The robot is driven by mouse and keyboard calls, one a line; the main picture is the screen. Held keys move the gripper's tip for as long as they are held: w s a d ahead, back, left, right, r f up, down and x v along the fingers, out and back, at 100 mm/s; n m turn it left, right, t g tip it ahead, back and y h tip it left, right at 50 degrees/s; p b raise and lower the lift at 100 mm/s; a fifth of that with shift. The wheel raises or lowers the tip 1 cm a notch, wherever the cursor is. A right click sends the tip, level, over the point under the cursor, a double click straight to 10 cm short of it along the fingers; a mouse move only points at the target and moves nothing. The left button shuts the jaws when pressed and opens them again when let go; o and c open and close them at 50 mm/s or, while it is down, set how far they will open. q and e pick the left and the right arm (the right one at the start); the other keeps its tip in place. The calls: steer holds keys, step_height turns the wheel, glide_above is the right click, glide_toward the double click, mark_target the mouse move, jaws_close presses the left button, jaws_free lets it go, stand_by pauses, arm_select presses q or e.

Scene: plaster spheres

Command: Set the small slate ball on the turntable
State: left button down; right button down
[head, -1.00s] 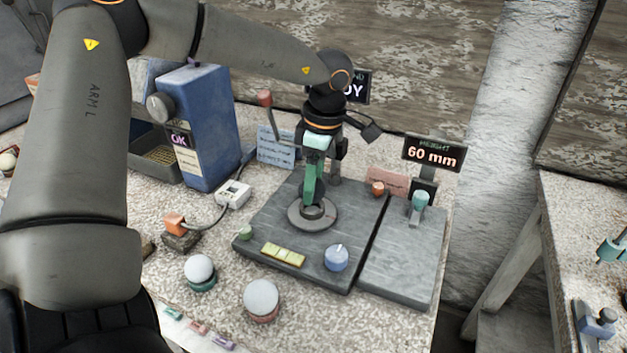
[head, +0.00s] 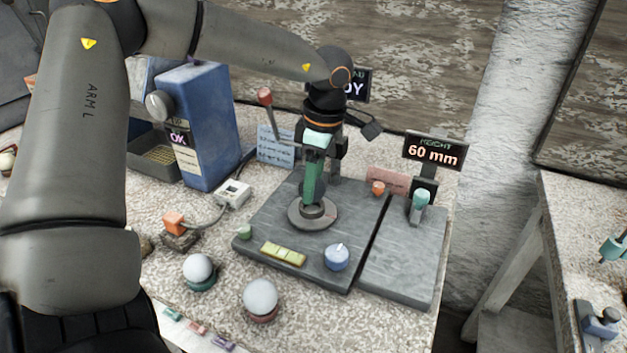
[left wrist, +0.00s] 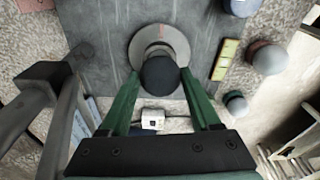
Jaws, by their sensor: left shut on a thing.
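The small slate ball (left wrist: 161,73) is dark and round in the left wrist view. It sits between the green fingers of my left gripper (left wrist: 161,76), which is shut on it. The turntable (left wrist: 178,40) is a round grey disc with a raised pale hub, with the ball over its near part in that view. In the head view the turntable (head: 328,222) is on the grey slab, and my left gripper (head: 313,196) points down at its middle. The fingers largely hide the ball there; I cannot tell whether it touches the hub. My right gripper is not in view.
Two white balls (head: 198,267) (head: 260,295) rest on coloured rings in front. A red-tipped lever (head: 266,98) stands close behind the arm. A "60 mm" display (head: 434,151) stands right.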

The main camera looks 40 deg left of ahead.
arm_select(q)
steer(key=shift+f+b, duration=1.05)
steer(key=shift+f, duration=0.1)
stand_by(0.5)
jaws_free()
steer(key=shift+r, duration=0.15)
stand_by(0.5)
